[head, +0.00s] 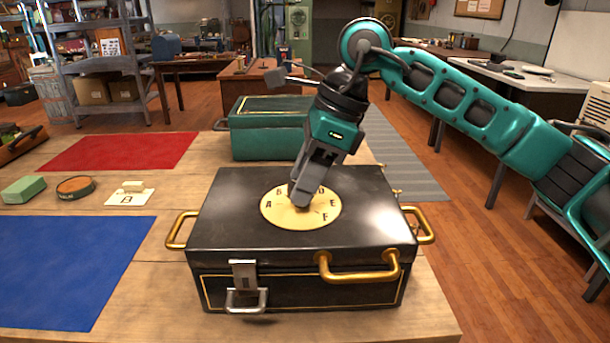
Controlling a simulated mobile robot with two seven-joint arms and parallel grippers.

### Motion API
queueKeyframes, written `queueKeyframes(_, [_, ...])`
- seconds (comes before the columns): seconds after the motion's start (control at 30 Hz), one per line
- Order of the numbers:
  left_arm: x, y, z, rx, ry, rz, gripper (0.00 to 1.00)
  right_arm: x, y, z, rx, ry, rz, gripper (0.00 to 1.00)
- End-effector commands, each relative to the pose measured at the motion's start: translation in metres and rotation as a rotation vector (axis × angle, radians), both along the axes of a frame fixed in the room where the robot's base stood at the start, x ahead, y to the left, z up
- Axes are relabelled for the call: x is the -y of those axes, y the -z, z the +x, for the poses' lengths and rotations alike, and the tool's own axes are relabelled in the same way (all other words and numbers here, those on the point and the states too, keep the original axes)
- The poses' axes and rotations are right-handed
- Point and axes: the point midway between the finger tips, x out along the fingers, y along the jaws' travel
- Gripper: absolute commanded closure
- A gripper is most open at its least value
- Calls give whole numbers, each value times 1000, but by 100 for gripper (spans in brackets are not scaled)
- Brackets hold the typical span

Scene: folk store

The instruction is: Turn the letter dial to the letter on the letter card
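A black box (230,225) with gold handles stands at the front of the wooden table. A round cream letter dial plate (275,215) is set in its lid. The letters A, D, E and F are readable, and one that looks like B is partly visible. The letter card (130,195) lies on the table to the left and shows a B. My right gripper (303,198) points down onto the middle of the dial. Its fingers hide the dial's knob or pointer and some letters, so I cannot tell whether they grip anything. My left gripper is out of view.
A green box (265,135) stands just behind the black one. A blue mat (70,265), a red mat (120,150), a green block (23,190) and a round brown tin (75,187) lie to the left.

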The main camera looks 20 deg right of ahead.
Motion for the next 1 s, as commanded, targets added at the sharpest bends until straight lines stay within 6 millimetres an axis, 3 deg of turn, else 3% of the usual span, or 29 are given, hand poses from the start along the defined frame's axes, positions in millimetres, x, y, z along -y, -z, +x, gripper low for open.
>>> queueKeyframes(0.17, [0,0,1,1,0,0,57,0,0,0,0,0,0,34])
queueKeyframes(0.47, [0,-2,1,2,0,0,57,1,-4,0,1,1,0,34])
queueKeyframes(0.57, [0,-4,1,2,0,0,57,6,-15,-1,1,2,0,34])
queueKeyframes(1.0, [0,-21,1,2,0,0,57,39,-99,-11,2,2,1,34])
